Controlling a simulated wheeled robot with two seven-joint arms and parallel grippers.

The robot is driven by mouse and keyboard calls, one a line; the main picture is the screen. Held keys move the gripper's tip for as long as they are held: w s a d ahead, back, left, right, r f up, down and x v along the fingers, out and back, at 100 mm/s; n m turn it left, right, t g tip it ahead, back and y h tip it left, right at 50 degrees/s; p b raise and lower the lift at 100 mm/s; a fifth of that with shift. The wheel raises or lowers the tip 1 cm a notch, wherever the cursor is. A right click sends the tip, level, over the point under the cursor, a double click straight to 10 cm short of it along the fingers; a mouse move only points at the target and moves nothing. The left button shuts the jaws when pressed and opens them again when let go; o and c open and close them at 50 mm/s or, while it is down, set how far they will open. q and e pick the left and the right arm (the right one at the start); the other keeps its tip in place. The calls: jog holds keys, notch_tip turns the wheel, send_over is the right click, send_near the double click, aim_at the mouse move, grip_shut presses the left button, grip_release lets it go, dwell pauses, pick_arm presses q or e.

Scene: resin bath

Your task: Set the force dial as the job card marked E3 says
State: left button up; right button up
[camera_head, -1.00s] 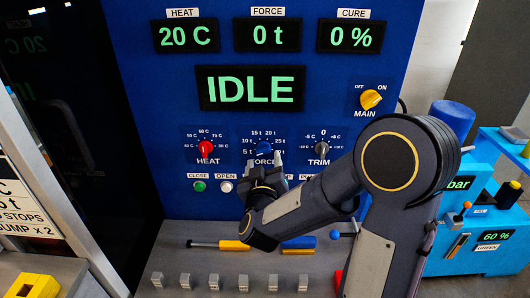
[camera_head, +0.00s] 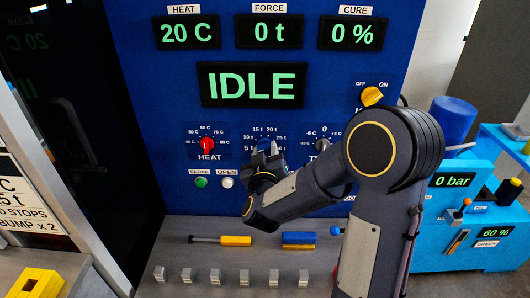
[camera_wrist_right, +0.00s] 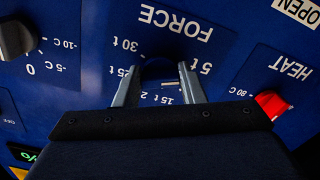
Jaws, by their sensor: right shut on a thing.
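The blue force dial (camera_head: 264,146) is on the blue panel between the HEAT and TRIM dials. In the head view my right gripper (camera_head: 264,155) covers most of it. In the wrist view the fingers of my right gripper (camera_wrist_right: 158,92) are on both sides of the dial (camera_wrist_right: 156,72), shut on it. A pale mark shows on the dial near the 15 t label; its exact setting is hard to read. The force display (camera_head: 276,33) reads 0 t. A card (camera_head: 18,205) at the left edge is cut off, showing "5 t" and "BUMP x 2"; its E3 marking is not visible.
The red heat dial (camera_head: 207,145) is left of my gripper and shows in the wrist view (camera_wrist_right: 271,104). The TRIM dial (camera_wrist_right: 14,40) is close on the other side. CLOSE (camera_head: 201,182) and OPEN (camera_head: 228,182) buttons sit below. A shelf (camera_head: 215,258) holds tools and grey blocks.

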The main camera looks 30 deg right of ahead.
jog(key=shift+a+f+m+b, duration=0.1)
jog(key=shift+a+m+b, duration=0.05)
jog(key=shift+m+b, duration=4.25)
jog(key=o, duration=1)
jog(key=v, duration=0.7)
jog(key=shift+s+a, duration=0.25)
jog(key=shift+s, duration=0.05)
